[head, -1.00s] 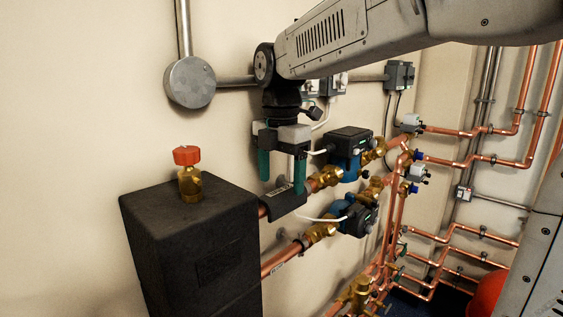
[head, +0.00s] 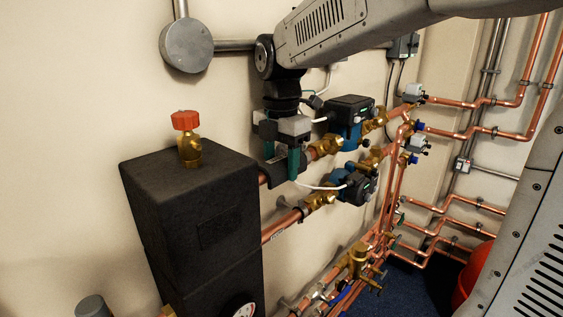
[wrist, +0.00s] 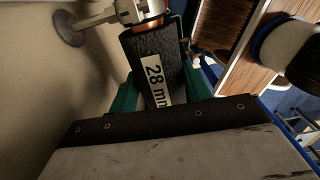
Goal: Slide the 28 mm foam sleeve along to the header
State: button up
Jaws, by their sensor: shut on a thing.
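The foam sleeve (head: 277,178) is a short black tube around the upper copper pipe. In the wrist view the foam sleeve (wrist: 150,48) carries a white "28 mm" label. My gripper (head: 282,168), with green fingers, comes down from above and is shut on the sleeve; in the wrist view its fingers (wrist: 157,92) lie either side of it. A tall black insulated block (head: 190,215), apparently the header, stands to the left. A short bit of bare copper (head: 263,180) shows between sleeve and block. The sleeve's lower side is hidden.
A brass valve (head: 325,146) and the upper pump (head: 350,118) sit right of the sleeve. A lower copper pipe (head: 282,225) runs below to another pump (head: 355,188). A red-capped brass fitting (head: 187,140) tops the block. The wall is close behind.

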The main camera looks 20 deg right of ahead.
aim_at(262, 171)
jog(key=shift+a, duration=0.2)
jog(key=shift+s+a, duration=0.35)
jog(key=shift+a, duration=0.4)
jog(key=shift+s+a, duration=0.35)
jog(key=shift+a, duration=0.45)
jog(key=shift+s+a, duration=0.35)
jog(key=shift+a, duration=0.4)
jog(key=o, duration=1)
jog(key=shift+r, duration=0.1)
notch_tip(262, 171, up, 8)
jog(key=shift+f, duration=0.15)
jog(key=s+d+f+m, duration=0.2)
jog(key=s+f+m, duration=0.2)
jog(key=s+m, duration=0.3)
jog(key=s+d+f+m+t, duration=0.1)
jog(key=s+d+f+m, duration=0.2)
jog(key=s+f+m, duration=0.2)
jog(key=s+d+f+m, duration=0.3)
jog(key=s+f+m, duration=0.1)
jog(key=s+m, duration=0.5)
jog(key=shift+d+f+m, duration=0.1)
jog(key=shift+f+m, duration=0.05)
jog(key=shift+m, duration=0.55)
